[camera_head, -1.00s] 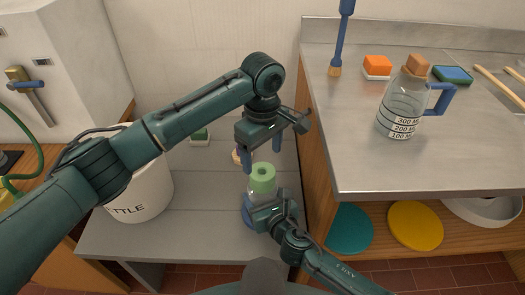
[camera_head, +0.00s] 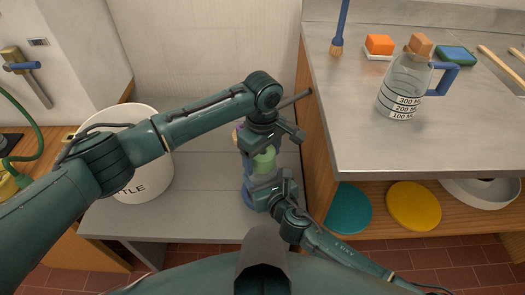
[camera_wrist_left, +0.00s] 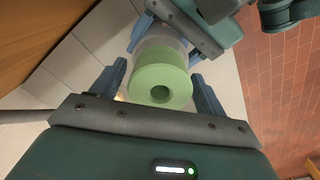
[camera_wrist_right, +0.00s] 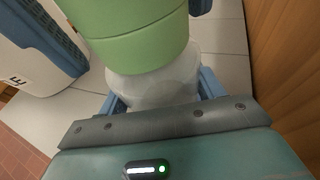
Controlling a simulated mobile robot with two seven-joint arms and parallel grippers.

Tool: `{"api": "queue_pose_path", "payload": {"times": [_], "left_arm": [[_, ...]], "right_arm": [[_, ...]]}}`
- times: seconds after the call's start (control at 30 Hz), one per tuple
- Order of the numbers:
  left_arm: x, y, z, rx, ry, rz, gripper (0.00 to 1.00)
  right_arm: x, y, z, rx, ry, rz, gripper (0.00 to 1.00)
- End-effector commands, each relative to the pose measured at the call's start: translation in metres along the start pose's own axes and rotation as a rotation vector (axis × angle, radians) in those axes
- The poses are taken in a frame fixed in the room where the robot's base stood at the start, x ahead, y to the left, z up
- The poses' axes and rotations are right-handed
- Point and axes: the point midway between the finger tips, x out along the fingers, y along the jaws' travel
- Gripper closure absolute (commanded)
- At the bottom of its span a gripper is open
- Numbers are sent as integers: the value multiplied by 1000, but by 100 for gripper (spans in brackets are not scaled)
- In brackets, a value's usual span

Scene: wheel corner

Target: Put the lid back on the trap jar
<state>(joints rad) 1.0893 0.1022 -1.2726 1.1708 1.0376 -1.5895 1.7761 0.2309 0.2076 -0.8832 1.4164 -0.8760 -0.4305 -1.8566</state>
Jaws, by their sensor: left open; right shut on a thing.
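The trap jar (camera_wrist_right: 160,88) is a clear vessel standing upright over the grey bench, with a green top (camera_head: 265,158). In the left wrist view the green top (camera_wrist_left: 160,82) is a round piece with a central hole. In the right wrist view a seam divides the green part (camera_wrist_right: 135,35) in two; I cannot tell whether this is lid over collar. My right gripper (camera_head: 268,190) is shut on the jar's clear body below the green part. My left gripper (camera_wrist_left: 160,80) is open, pointing down, its fingers either side of the green top. Much of the jar is hidden in the head view.
A white bucket (camera_head: 145,178) stands to the left on the grey bench (camera_head: 200,220). A steel counter (camera_head: 350,150) on the right holds a corked bottle (camera_head: 402,85), a brush (camera_head: 338,40) and sponges. A small purple and yellow object shows partly behind my left gripper.

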Motion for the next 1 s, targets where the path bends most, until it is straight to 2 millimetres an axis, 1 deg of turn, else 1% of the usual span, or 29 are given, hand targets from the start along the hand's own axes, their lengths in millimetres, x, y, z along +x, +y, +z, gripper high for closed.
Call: {"api": "queue_pose_path", "payload": {"times": [0.1, 0.63, 0.73, 0.87, 0.97, 1.0], "left_arm": [[0, 0, 0, 0, 0, 0, 27], [-1, 0, 0, 1, 0, 0, 70], [-1, 0, 0, 13, 0, 0, 71], [-1, 0, 1, 145, -2, 0, 71], [0, 0, 0, 345, -1, -1, 71], [0, 0, 1, 435, -2, 0, 71]], "right_arm": [[0, 0, 0, 0, 1, 0, 97], [0, 0, 0, 0, 1, 0, 97], [0, 0, 0, 0, 1, 0, 97], [0, 0, 0, 0, 1, 0, 97], [0, 0, 0, 0, 1, 0, 97], [0, 0, 0, 0, 1, 0, 97]]}}
